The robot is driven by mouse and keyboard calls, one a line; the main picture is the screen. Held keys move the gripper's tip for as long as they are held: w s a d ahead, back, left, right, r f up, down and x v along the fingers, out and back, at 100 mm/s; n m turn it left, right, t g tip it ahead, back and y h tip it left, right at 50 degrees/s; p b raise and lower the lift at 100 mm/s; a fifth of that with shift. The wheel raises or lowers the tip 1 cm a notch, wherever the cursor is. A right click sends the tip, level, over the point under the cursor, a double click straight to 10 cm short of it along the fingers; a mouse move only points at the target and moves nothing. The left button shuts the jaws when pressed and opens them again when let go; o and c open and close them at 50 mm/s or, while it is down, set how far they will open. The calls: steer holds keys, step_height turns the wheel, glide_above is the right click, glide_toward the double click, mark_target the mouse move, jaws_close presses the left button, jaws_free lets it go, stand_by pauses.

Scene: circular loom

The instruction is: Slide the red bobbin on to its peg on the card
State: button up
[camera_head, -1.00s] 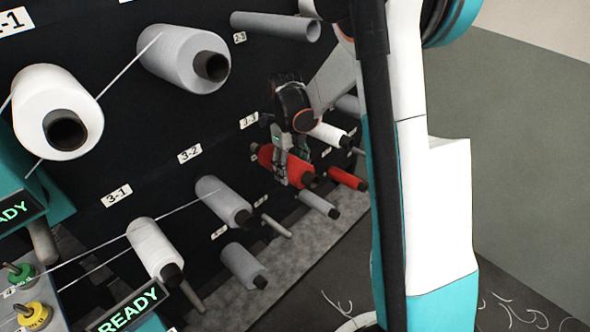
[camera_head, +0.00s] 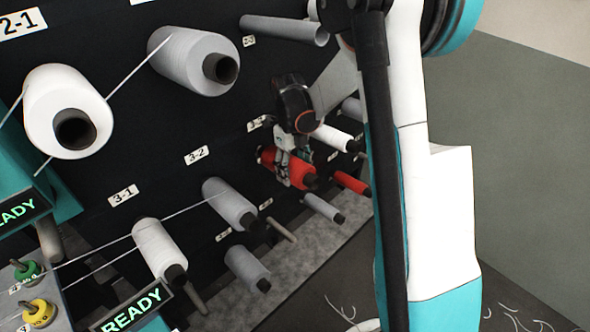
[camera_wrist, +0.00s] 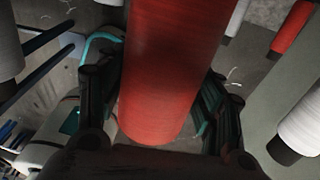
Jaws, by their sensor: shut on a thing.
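My gripper (camera_head: 284,166) is shut on a red bobbin (camera_head: 298,173) in front of the dark card, below the row with plate 3-2. In the wrist view the red bobbin (camera_wrist: 163,70) fills the middle, with my gripper's dark fingers (camera_wrist: 158,105) on both sides of it. The bobbin's dark core end points toward the lower right in the head view. Its far end and any peg behind it are hidden, so I cannot tell whether it is around a peg.
A thinner red bobbin (camera_head: 351,182), a white bobbin (camera_head: 334,137) and a grey bobbin (camera_head: 324,208) sit close by on the card. A grey bobbin (camera_head: 229,203) with a thread and a bare peg (camera_head: 281,229) are to the left.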

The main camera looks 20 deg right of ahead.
steer(key=o, duration=1.9)
steer(key=shift+w, duration=0.1)
steer(key=s+d+r+p, duration=0.1)
steer(key=s+d, duration=0.1)
steer(key=s, duration=0.5)
steer(key=s+d+r+p, duration=0.1)
steer(key=s+d, duration=0.2)
steer(key=s, duration=0.4)
steer(key=s+d+r+p, duration=0.1)
steer(key=s+d, duration=0.1)
steer(key=s, duration=0.5)
steer(key=shift+d, duration=0.25)
